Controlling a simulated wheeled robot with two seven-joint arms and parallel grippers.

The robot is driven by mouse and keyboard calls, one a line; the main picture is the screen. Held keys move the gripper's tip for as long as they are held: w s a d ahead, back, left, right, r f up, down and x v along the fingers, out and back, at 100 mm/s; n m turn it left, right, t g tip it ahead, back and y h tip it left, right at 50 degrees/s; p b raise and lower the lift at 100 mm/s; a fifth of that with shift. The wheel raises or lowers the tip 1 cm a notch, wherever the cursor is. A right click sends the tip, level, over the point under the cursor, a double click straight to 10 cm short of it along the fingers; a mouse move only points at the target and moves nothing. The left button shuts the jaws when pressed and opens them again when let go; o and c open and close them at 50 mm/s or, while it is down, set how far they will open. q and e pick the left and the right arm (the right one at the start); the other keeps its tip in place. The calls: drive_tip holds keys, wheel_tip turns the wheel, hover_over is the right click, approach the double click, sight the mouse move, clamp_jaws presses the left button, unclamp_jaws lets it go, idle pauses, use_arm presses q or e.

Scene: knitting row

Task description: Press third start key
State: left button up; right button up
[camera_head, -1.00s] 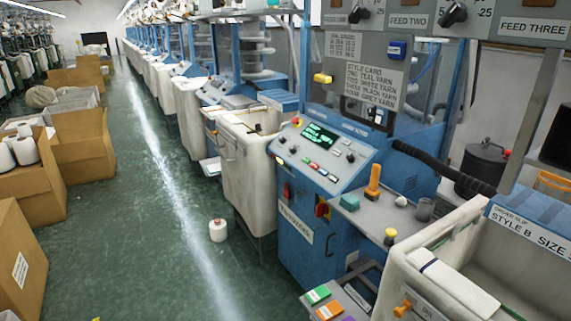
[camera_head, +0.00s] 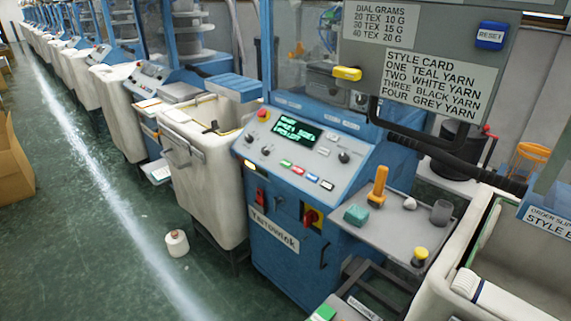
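The nearest blue knitting machine (camera_head: 276,232) stands at the centre, with a sloped grey control panel (camera_head: 265,150). A dark display (camera_head: 298,132) on the panel shows green text too small to read surely. I cannot read which is a start key. Another green key (camera_head: 323,313) shows at the bottom edge, on a partly cut-off unit. Neither of my grippers is in view.
A side shelf (camera_head: 398,232) holds an orange-handled tool (camera_head: 377,187) and small items. White bins (camera_head: 205,165) flank the machine. The green aisle (camera_head: 70,240) at left is mostly clear.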

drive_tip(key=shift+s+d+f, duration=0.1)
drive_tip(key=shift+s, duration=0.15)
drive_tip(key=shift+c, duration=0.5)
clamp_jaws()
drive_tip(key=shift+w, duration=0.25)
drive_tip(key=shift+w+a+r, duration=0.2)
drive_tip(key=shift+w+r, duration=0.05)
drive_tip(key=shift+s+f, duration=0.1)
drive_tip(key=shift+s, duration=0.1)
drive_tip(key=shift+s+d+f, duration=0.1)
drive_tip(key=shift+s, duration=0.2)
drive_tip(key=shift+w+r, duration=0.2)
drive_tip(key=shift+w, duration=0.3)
